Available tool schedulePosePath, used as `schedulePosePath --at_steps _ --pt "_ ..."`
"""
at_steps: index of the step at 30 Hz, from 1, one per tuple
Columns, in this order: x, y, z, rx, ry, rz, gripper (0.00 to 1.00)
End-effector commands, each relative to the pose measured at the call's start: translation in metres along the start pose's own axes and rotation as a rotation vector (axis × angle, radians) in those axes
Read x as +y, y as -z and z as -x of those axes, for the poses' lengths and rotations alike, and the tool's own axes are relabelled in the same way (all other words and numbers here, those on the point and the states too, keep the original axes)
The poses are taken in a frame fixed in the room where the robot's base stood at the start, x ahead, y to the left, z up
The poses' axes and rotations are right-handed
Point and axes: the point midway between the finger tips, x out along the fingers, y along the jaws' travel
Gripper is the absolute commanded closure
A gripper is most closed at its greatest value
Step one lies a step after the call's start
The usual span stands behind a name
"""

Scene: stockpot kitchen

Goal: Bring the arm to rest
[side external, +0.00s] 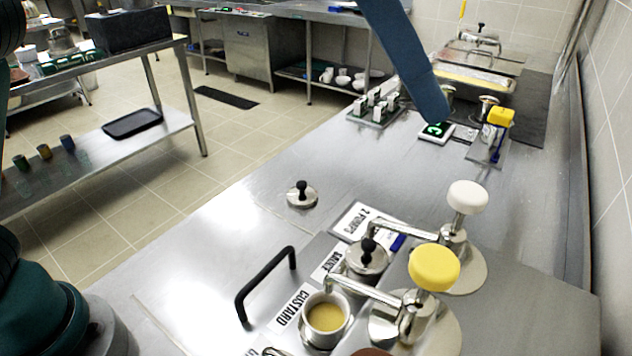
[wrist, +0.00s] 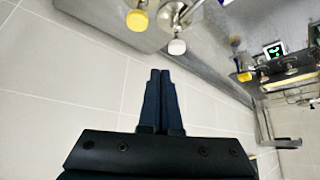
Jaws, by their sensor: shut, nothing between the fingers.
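My gripper (wrist: 158,74) shows in the wrist view with its two dark blue fingers together and nothing between them. Wall tiles lie behind the fingers. The pump with the yellow knob (wrist: 137,20) and the one with the white knob (wrist: 177,47) appear beyond the fingertips, apart from them. In the side external view a blue bar (side external: 408,60) reaches in from the top over the counter; I cannot tell whether it is my gripper. Teal parts of my arm show at the left edge.
The steel counter (side external: 240,225) holds a yellow-knobbed pump (side external: 433,268), a white-knobbed pump (side external: 467,198), an open custard pot (side external: 326,315), a lidded pot (side external: 366,257) and a loose lid (side external: 302,195). A green-display scale (side external: 435,132) stands farther back. A tiled wall (side external: 605,130) bounds the right.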

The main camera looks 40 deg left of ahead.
Motion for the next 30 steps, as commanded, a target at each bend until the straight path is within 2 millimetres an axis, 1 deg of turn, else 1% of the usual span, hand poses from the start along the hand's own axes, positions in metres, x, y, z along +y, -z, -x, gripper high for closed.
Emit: schedulePosePath --at_steps 1,3,6,8,9,14,18,20,22,27,30 --pt "-0.015 -0.007 0.015 0.007 0.032 0.039 1.0" --pt "-0.034 -0.019 0.032 0.01 0.076 0.095 1.0" --pt "-0.055 -0.042 0.05 0.007 0.136 0.181 1.0" --pt "-0.066 -0.058 0.059 0.005 0.172 0.233 1.0" --pt "-0.071 -0.069 0.064 0.002 0.195 0.266 1.0" --pt "-0.086 -0.117 0.076 -0.011 0.28 0.398 1.0" --pt "-0.091 -0.162 0.076 -0.026 0.347 0.507 1.0" --pt "-0.09 -0.181 0.074 -0.033 0.373 0.55 1.0" --pt "-0.089 -0.205 0.069 -0.045 0.402 0.602 1.0" --pt "-0.08 -0.26 0.049 -0.076 0.455 0.711 1.0" --pt "-0.074 -0.285 0.036 -0.099 0.47 0.755 1.0"
